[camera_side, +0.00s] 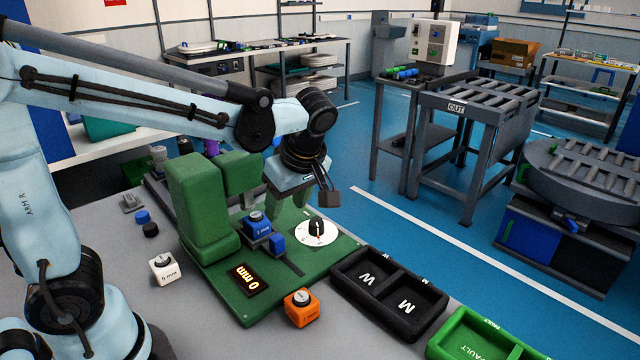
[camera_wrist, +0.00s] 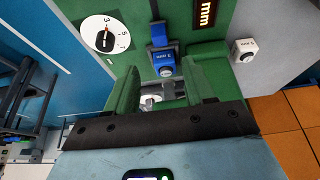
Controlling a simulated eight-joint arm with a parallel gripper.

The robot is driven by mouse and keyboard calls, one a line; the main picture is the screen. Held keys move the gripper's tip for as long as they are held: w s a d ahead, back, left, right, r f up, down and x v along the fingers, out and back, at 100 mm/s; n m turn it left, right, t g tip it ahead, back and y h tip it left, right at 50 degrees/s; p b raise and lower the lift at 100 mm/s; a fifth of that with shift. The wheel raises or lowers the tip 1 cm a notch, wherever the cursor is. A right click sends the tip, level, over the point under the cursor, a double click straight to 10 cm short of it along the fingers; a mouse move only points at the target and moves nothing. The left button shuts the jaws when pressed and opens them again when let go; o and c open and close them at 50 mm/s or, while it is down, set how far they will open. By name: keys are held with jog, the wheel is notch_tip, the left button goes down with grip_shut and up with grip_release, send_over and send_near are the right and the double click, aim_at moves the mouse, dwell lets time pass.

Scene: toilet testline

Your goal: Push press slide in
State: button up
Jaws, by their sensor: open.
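The green press (camera_side: 196,208) stands on a green base plate. Its blue slide part (camera_side: 277,243) sits at the front of the press, beside a blue block with a round top and a mm label (camera_side: 257,222). The labelled blue block also shows in the wrist view (camera_wrist: 163,65), with the other blue part (camera_wrist: 158,35) above it. My gripper (camera_side: 302,190) hangs over the press, behind the white dial. In the wrist view my gripper (camera_wrist: 164,85) is open, with the blue block just beyond the gap. No contact is visible. The fingertips are partly hidden in the side view.
A black two-part tray (camera_side: 390,292) and a green tray (camera_side: 480,338) lie to the right.

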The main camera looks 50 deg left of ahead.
aim_at(277, 237)
jog(key=x, duration=1.2)
grip_shut()
